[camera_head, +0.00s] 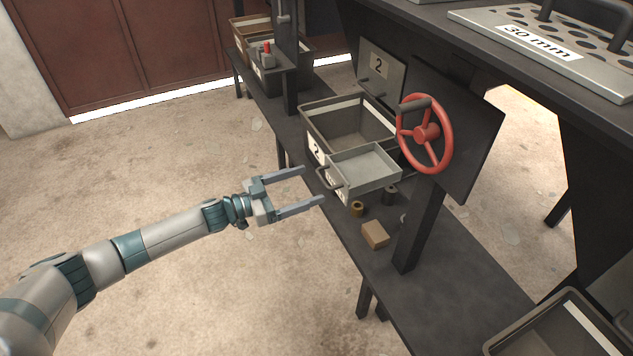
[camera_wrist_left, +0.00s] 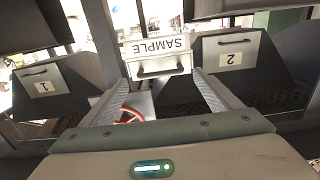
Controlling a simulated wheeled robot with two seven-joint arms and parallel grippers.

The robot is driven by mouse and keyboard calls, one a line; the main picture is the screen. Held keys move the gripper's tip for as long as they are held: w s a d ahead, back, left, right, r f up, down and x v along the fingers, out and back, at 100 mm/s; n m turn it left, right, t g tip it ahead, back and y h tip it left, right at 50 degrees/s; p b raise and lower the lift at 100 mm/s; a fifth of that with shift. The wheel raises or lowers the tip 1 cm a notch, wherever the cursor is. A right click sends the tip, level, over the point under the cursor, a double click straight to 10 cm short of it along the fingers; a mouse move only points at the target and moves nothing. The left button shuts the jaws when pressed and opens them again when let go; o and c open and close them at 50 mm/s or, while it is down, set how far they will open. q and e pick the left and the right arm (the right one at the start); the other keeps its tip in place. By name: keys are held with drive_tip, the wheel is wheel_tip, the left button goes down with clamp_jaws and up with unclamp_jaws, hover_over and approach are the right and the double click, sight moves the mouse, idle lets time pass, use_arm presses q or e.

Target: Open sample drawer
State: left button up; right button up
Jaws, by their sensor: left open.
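The sample drawer (camera_head: 367,168) is a shallow light grey tray beside the red handwheel, its inside showing from above. Its bar handle (camera_head: 329,181) is on the left front face. In the left wrist view, its front carries an upside-down SAMPLE label (camera_wrist_left: 157,45) with the dark handle (camera_wrist_left: 160,71) below. My left gripper (camera_head: 312,184) is open and empty, its fingers pointing at the handle. In the wrist view the handle appears between the fingertips (camera_wrist_left: 159,79), but I cannot tell whether they touch it. My right gripper is not in view.
A grey bin (camera_head: 318,118) labelled 2 stands just behind the drawer. The red handwheel (camera_head: 427,133) is to its right. A small tan block (camera_head: 375,235) and small cylinders lie on the dark bench (camera_head: 440,290) below. Open floor lies left of the bench.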

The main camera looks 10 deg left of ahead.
use_arm(q)
drive_tip(key=v, duration=1.1)
drive_tip(key=shift+s+a+b, duration=0.2)
drive_tip(key=shift+a+b, duration=0.15)
drive_tip(key=shift+b, duration=0.05)
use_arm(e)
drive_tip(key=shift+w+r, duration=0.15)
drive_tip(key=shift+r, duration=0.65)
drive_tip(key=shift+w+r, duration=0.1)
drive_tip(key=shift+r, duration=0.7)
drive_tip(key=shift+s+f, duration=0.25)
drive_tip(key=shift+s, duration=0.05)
